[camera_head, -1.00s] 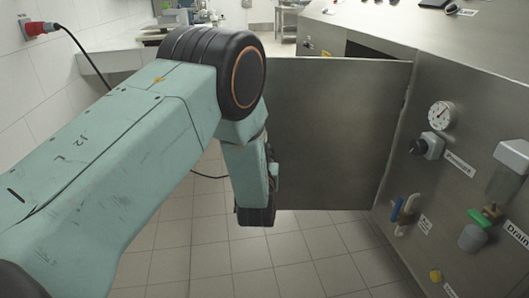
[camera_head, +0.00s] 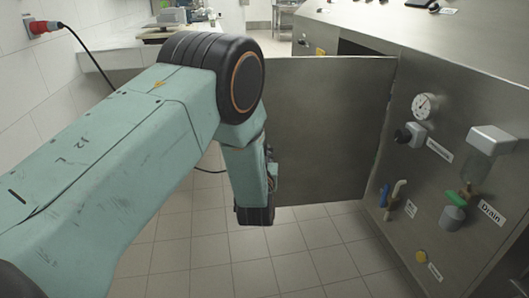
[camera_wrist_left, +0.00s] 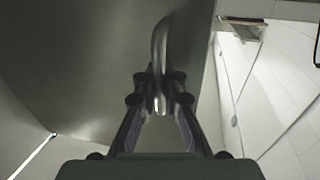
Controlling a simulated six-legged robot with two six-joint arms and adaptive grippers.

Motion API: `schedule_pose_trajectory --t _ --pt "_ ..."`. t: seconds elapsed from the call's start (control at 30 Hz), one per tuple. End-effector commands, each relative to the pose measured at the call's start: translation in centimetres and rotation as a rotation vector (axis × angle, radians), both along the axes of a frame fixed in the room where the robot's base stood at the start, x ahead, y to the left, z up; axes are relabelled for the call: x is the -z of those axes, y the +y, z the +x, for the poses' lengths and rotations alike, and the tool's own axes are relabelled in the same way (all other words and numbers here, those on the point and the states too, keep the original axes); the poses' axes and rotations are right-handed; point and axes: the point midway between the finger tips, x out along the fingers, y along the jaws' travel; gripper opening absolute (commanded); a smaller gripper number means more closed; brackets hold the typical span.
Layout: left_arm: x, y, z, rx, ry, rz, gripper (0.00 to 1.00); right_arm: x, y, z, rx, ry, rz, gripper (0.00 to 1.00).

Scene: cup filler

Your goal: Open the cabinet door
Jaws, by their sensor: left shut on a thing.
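The cabinet door (camera_head: 330,130) is a flat grey metal panel. It stands swung out at an angle from the cabinet front (camera_head: 460,110), hinged on its right side in the head view. The door also fills the upper left of the left wrist view (camera_wrist_left: 90,60). A curved metal handle (camera_wrist_left: 159,45) sticks out from it near its edge. My left gripper (camera_wrist_left: 160,82) is shut on the handle's lower end. In the head view my left wrist hides the handle and most of the gripper. My right gripper is not in view.
A tiled wall with a red plug (camera_head: 40,28) and cable is at left. The tiled floor (camera_head: 300,250) below the door is clear.

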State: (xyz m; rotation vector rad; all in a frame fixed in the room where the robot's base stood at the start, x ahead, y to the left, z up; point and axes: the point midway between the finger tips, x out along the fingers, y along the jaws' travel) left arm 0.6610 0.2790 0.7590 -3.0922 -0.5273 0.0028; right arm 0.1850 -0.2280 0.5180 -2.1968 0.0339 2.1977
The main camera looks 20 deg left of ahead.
Motion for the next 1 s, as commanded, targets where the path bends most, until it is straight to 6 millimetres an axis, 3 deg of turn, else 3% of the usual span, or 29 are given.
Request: schedule_pose_trajectory --t 0.47,0.5,0.77,1.0 --pt "-0.01 0.31 -0.12 -0.01 -0.001 0.0 0.0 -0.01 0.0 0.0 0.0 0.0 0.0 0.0" --pt "0.0 0.29 -0.13 -0.009 -0.001 0.0 0.1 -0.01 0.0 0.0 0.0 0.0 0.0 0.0" --pt "-0.02 0.1 -0.18 -0.005 -0.001 0.0 0.33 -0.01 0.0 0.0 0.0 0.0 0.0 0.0" --pt "-0.04 0.0 -0.21 -0.003 -0.001 0.0 0.33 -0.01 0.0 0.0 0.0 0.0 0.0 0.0"
